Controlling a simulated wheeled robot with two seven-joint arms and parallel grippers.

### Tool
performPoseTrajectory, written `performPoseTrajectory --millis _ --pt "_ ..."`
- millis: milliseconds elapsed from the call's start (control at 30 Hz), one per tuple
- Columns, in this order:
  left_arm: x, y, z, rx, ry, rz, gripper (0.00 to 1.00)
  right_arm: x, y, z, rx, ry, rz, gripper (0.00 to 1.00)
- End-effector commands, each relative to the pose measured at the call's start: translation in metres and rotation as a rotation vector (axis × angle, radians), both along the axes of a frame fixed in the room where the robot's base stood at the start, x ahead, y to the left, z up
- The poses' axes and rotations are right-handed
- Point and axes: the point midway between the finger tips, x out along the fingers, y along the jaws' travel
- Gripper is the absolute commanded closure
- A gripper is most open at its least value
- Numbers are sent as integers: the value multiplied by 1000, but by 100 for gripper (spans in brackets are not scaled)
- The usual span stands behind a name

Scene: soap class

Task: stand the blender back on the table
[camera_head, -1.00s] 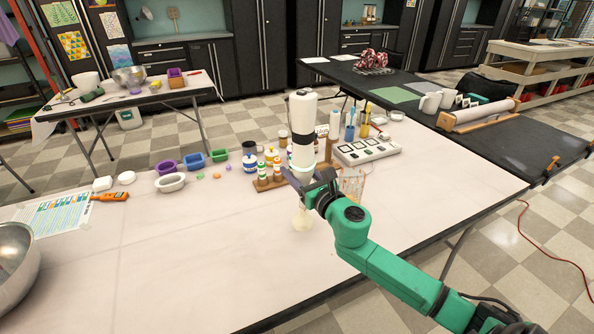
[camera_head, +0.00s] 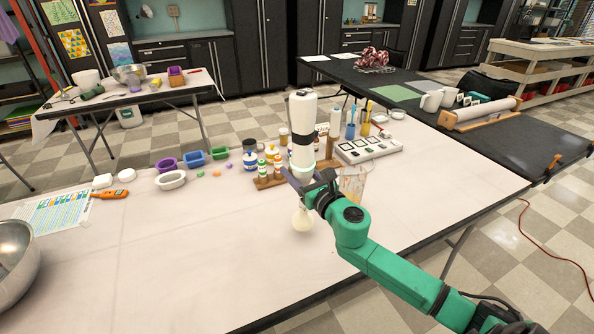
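The blender (camera_head: 303,125) is a white hand blender with a long thick body and a pale bell-shaped foot (camera_head: 302,220). It is upright over the white table (camera_head: 180,255), foot down. My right gripper (camera_head: 306,187) is shut around its lower part, just above the foot. The fingers and wrist hide part of the blender there. The foot is at or very close to the table top; I cannot tell if it touches. My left gripper is not in view.
A clear beaker (camera_head: 355,184) stands just right of the gripper. A wooden rack with small bottles (camera_head: 268,172) is close behind left. A white panel with dark squares (camera_head: 368,150) lies behind right. A metal bowl (camera_head: 14,262) is at far left. The front middle is clear.

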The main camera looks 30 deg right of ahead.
Motion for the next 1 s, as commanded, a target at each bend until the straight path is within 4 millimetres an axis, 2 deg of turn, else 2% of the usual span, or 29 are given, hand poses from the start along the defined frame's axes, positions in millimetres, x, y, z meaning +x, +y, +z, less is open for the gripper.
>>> performPoseTrajectory --millis 500,1000 --pt "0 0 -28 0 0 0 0 0 0 -28 -1 -4 0 100" --pt "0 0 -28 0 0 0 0 0 0 -29 -1 -5 0 100"
